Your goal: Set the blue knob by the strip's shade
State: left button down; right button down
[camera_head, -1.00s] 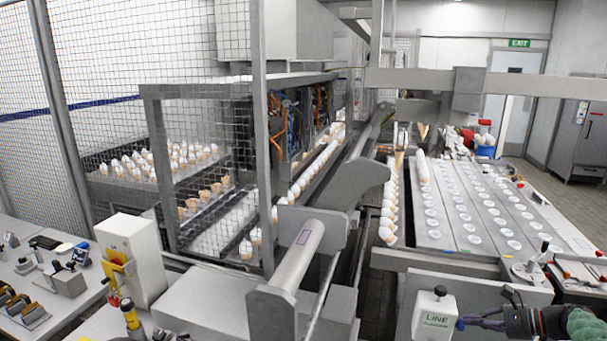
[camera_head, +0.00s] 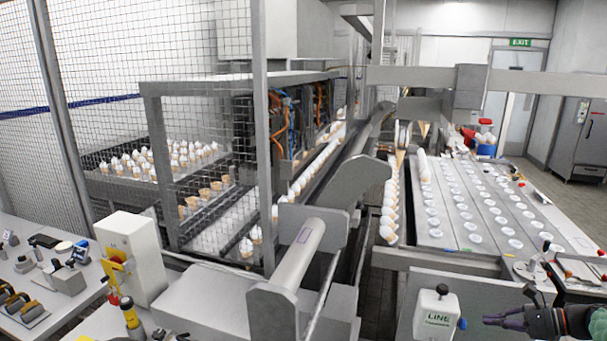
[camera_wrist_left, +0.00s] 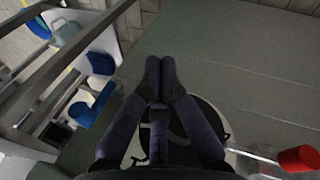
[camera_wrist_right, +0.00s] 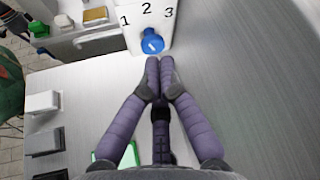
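The blue knob (camera_head: 462,324) sits on the right side of a white box (camera_head: 435,312) marked LINE. In the right wrist view the blue knob (camera_wrist_right: 152,42) is on a white face with the numbers 1, 2, 3 above it. It bears a small white mark; I cannot tell which number it points to. My right gripper (camera_head: 488,320) is right of the knob, apart from it, with fingertips together and empty (camera_wrist_right: 160,62). My left gripper (camera_wrist_left: 160,65) is shut and empty in its wrist view. I cannot make out the strip for certain.
A black-topped post (camera_head: 441,290) stands on the LINE box. Cone conveyors and a mesh guard (camera_head: 100,60) stand behind.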

jog(key=shift+s+d, duration=0.25)
jog(key=shift+d, duration=0.4)
jog(key=shift+r, duration=0.1)
